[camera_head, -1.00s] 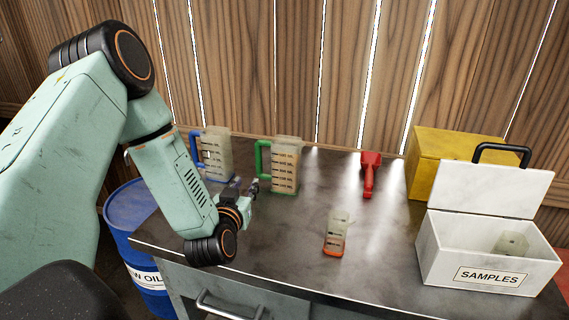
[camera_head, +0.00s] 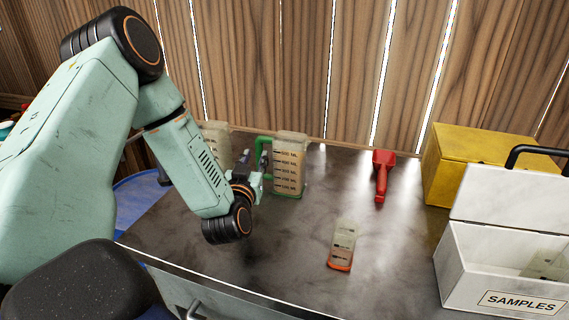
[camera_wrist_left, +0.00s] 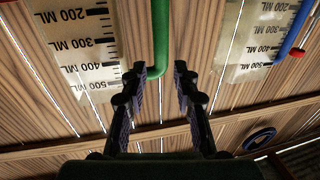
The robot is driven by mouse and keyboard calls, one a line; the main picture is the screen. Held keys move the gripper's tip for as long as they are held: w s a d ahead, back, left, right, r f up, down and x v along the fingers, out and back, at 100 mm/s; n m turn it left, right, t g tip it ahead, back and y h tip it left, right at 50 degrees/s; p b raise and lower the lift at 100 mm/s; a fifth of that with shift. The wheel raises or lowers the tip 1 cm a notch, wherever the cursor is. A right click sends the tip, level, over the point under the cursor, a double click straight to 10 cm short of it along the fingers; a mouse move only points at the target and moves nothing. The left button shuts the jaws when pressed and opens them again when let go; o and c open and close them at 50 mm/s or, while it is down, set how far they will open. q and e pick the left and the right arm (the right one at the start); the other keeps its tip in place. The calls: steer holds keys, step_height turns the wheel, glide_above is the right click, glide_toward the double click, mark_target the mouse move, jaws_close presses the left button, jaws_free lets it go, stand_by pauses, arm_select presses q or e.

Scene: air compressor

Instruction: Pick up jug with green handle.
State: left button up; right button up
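The jug with the green handle (camera_head: 290,168) stands upright on the bench, a pale clear jug with ML marks. Its green handle (camera_head: 263,141) is on its left side. My left gripper (camera_head: 264,162) is open at that handle. In the left wrist view the gripper (camera_wrist_left: 160,68) has its fingers apart, with the green handle (camera_wrist_left: 161,35) appearing between the tips; contact is not clear. The jug body (camera_wrist_left: 85,45) is at the left there. A second jug (camera_head: 217,142) stands behind my left arm; its blue handle (camera_wrist_left: 296,30) shows in the wrist view. My right gripper is out of view.
A small orange-based container (camera_head: 341,246) stands near the bench front. A red tool (camera_head: 382,175) lies further back. A yellow box (camera_head: 475,160) and an open white SAMPLES box (camera_head: 460,265) are at right. The wooden wall (camera_head: 285,60) is close behind the jugs.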

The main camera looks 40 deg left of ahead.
mark_target(259, 149)
arm_select(q)
steer(key=b+x, duration=0.1)
steer(key=x, duration=0.4)
steer(key=shift+w, duration=0.2)
steer(key=shift+w+a, duration=0.25)
steer(key=shift+w, duration=0.05)
steer(key=shift+a, duration=0.3)
steer(key=shift+w+d, duration=0.15)
steer(key=shift+d, duration=0.05)
steer(key=shift+c, duration=1.1)
steer(key=shift+a, duration=0.1)
jaws_close()
